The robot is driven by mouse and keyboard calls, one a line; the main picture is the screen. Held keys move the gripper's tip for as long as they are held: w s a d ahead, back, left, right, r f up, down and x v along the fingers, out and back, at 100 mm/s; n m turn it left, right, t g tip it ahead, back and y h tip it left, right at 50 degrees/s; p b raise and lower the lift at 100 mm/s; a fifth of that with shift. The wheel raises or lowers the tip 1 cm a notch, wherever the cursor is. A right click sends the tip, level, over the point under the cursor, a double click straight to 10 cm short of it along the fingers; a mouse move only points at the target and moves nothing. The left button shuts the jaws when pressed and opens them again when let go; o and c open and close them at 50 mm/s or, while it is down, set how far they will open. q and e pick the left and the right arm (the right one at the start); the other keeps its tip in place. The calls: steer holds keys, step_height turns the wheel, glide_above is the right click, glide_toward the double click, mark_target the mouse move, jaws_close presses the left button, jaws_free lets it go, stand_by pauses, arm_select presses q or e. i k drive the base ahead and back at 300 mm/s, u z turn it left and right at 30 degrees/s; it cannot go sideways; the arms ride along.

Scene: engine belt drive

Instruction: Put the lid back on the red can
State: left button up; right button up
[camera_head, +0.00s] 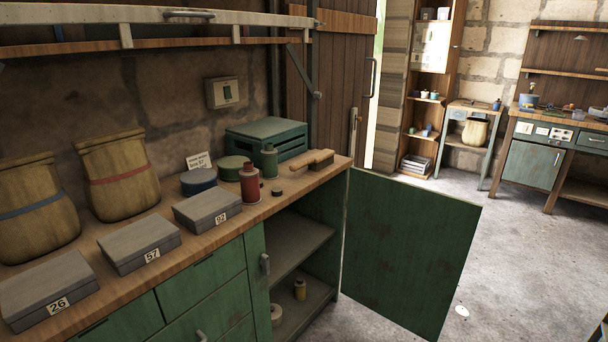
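The red can (250,184) stands upright on the wooden worktop, towards its far right end. It narrows to a small top; I cannot tell from here whether that top is open. A small dark disc (277,191) lies flat on the worktop just right of the can, apart from it; it may be the lid, but it is too small to tell. A small pale round thing (462,310) lies on the floor right of the open door; I cannot tell what it is. Neither of my grippers is in view.
Grey boxes (208,208) line the worktop's front; two sacks (117,176) stand behind. A green bottle (269,162), round tins (198,181), a brush (311,160) and a green crate (267,138) surround the can. The green cabinet door (410,250) stands open into the room.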

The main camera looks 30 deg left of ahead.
mark_target(249, 175)
steer(key=i, duration=1.2)
steer(key=u, duration=2.65)
